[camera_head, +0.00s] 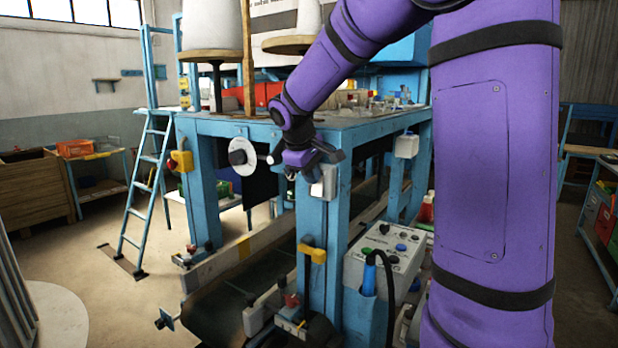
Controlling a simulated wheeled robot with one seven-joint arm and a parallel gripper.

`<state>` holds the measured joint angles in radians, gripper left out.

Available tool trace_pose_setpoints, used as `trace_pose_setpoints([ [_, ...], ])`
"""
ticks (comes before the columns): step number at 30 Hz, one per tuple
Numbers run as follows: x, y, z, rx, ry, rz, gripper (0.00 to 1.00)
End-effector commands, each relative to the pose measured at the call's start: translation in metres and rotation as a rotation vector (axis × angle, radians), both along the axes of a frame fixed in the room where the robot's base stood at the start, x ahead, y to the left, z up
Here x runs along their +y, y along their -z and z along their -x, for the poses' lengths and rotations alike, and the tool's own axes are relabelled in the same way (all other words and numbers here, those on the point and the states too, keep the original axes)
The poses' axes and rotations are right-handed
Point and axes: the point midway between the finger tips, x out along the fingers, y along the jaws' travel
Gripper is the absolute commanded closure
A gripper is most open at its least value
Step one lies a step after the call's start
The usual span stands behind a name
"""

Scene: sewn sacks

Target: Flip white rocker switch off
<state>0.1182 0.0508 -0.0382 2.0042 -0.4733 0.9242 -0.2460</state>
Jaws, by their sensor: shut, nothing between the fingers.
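A white box (327,183), which looks like the rocker switch housing, is mounted on the blue front leg of the machine table. My gripper (302,166) is just above and to the left of this box and overlaps its upper edge in the picture. The gripper is shut and empty. The rocker itself is too small and too hidden to tell its position. I cannot tell whether the fingers touch the box. A second white box (406,146) sits on another blue leg to the right, clear of the gripper.
A white dial with a black knob (242,157) is left of my gripper. Below stands a grey control box (390,254) with coloured buttons and a black cable. A yellow-handled lever (312,253) is on the front leg. A blue ladder (150,190) leans at left; floor there is open.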

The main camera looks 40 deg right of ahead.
Motion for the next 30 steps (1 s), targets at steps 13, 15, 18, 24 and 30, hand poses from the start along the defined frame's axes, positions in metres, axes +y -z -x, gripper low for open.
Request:
trace_pose_setpoints([
  [13, 0.001, -0.005, 0.0, 0.0, -0.001, 0.0, 1.0],
  [15, 0.001, -0.008, 0.0, 0.0, -0.001, 0.0, 1.0],
  [18, 0.001, -0.013, 0.0, 0.0, -0.001, 0.0, 1.0],
  [24, 0.001, -0.015, 0.0, 0.002, 0.0, 0.0, 1.0],
  [30, 0.001, -0.015, 0.0, 0.002, 0.0, 0.0, 1.0],
])
